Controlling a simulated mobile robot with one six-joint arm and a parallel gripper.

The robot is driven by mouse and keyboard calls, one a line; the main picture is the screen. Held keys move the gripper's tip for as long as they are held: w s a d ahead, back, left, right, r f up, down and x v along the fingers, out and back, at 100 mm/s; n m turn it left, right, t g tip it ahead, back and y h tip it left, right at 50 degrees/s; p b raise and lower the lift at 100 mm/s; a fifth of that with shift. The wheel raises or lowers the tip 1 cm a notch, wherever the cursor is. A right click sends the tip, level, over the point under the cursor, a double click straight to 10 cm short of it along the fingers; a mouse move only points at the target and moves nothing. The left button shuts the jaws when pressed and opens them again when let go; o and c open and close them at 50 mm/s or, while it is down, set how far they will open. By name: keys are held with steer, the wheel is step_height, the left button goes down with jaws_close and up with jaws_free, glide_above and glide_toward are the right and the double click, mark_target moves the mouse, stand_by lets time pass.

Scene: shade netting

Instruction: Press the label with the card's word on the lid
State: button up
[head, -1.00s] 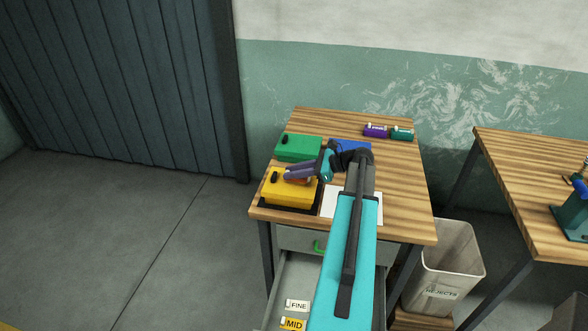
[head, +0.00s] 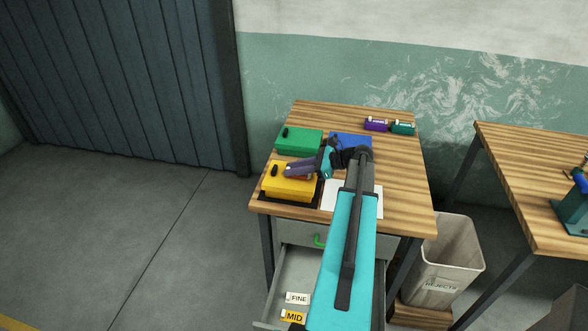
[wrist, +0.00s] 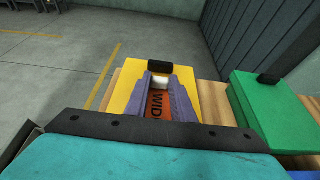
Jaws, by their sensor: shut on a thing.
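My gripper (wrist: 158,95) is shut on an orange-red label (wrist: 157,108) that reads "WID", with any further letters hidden. A white piece (wrist: 160,83) shows at the label's far end, between the fingertips. The label is over the yellow lid (wrist: 125,84), near its black knob (wrist: 160,68). I cannot tell whether label and lid touch. In the head view, my gripper (head: 291,170) reaches over the yellow box (head: 285,186) from the right. The "FINE" label (head: 297,298) and yellow "MID" label (head: 293,316) lie in the open drawer (head: 285,275). No card word is readable.
A green box (head: 300,142) stands behind the yellow one, and a blue box (head: 352,140) beside it, partly behind my arm. A white sheet (head: 370,203) lies right of the yellow box. Purple (head: 376,125) and teal (head: 403,128) items stand at the back. A rejects bin (head: 445,260) stands on the right.

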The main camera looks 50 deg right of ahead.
steer(key=shift+f, duration=0.45)
stand_by(1.0)
steer(key=o, duration=1.1)
steer(key=shift+c, duration=0.2)
steer(key=shift+s, duration=0.1)
steer(key=b+v, duration=0.3)
steer(key=v, duration=1)
steer(key=shift+s+d+b, duration=0.2)
steer(key=shift+b, duration=0.2)
steer(key=shift+r, duration=0.15)
